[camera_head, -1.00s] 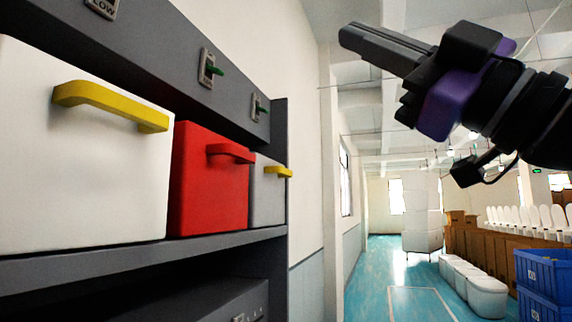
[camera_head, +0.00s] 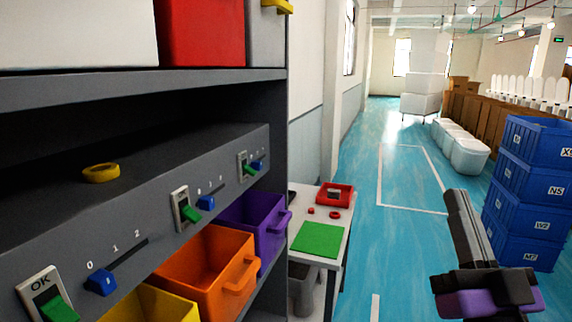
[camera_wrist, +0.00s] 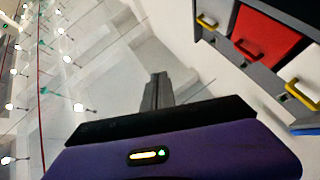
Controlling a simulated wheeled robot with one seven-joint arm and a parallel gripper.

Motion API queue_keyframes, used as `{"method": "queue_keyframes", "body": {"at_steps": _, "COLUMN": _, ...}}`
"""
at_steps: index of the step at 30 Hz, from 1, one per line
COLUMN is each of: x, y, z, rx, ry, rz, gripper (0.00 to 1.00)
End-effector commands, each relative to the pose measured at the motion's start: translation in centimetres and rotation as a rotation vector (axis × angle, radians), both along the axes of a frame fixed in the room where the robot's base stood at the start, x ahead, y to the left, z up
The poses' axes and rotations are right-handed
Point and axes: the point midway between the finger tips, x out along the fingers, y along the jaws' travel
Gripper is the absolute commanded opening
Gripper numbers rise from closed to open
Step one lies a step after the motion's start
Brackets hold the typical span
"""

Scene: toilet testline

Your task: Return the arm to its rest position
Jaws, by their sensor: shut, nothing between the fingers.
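My gripper (camera_head: 458,203) is at the lower right of the head view, pointing up, with its dark fingers together and nothing between them. It is in open space over the blue floor, to the right of the shelf (camera_head: 230,76) and to the left of the stacked blue crates. In the wrist view my gripper (camera_wrist: 159,76) is seen from behind with its fingers together. That view looks toward the ceiling, with the upper shelf bins at its upper right. My gripper touches nothing that I can see.
Stacked blue crates (camera_head: 530,185) stand close to the right of my gripper. A white table (camera_head: 343,225) with a green mat (camera_head: 318,239) is to its left. An orange drawer (camera_head: 210,268) and a purple drawer (camera_head: 262,222) stick out from the shelf. The floor between is clear.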

Motion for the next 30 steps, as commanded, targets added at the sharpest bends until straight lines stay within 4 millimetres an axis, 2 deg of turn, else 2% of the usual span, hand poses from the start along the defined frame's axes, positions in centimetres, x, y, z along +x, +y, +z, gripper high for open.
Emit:
{"method": "queue_keyframes", "body": {"at_steps": 1, "x": -0.8, "y": -0.1, "z": -2.4, "rx": 0.011, "ry": 0.034, "rz": -0.009, "gripper": 0.0}}
{"method": "queue_keyframes", "body": {"at_steps": 3, "x": -2.1, "y": -0.2, "z": -5.0, "rx": 0.021, "ry": 0.07, "rz": -0.025, "gripper": 0.0}}
{"method": "queue_keyframes", "body": {"at_steps": 8, "x": -5.5, "y": -0.1, "z": -10.7, "rx": 0.031, "ry": 0.158, "rz": -0.053, "gripper": 0.0}}
{"method": "queue_keyframes", "body": {"at_steps": 12, "x": -8.9, "y": 0.2, "z": -15.0, "rx": 0.024, "ry": 0.24, "rz": -0.071, "gripper": 0.0}}
{"method": "queue_keyframes", "body": {"at_steps": 21, "x": -17.2, "y": 1.3, "z": -22.8, "rx": -0.03, "ry": 0.445, "rz": -0.087, "gripper": 0.0}}
{"method": "queue_keyframes", "body": {"at_steps": 30, "x": -26.5, "y": 2.4, "z": -29.2, "rx": -0.116, "ry": 0.712, "rz": -0.069, "gripper": 0.0}}
